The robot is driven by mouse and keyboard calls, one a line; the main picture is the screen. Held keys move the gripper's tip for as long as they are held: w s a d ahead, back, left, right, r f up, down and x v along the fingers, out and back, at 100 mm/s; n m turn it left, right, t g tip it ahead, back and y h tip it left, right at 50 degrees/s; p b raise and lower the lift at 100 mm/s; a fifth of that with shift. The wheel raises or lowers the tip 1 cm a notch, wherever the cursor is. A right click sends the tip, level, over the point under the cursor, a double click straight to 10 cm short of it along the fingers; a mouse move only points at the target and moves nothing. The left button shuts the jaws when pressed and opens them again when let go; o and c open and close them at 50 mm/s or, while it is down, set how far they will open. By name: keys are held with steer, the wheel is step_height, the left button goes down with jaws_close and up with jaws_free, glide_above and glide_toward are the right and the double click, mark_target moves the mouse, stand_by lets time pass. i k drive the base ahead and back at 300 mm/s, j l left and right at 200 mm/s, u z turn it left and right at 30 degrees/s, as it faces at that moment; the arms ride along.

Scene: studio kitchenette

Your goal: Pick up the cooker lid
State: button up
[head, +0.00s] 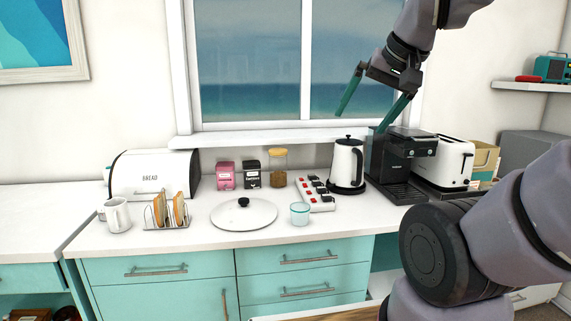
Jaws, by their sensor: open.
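The cooker lid (262,216) is a round, pale disc with a black knob (244,202) at its middle. It lies flat on the white counter, near the front edge, left of a small glass. My gripper (368,121) is open, with its two green fingers spread apart and nothing between them. It is raised in front of the window, up and to the right of the lid, well apart from it. No part of the lid is hidden by my arm.
A toast rack (167,212) with toast stands left of the lid, and a glass (299,214) stands right of it. Behind are canisters (251,174) and a power strip (316,194). A kettle (346,165) and coffee machine (390,165) stand farther right, below my gripper.

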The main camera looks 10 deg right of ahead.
mark_target(244, 213)
steer(key=z, duration=1.45)
steer(key=u, duration=1.85)
steer(key=i+j+u, duration=0.15)
steer(key=i+j, duration=0.55)
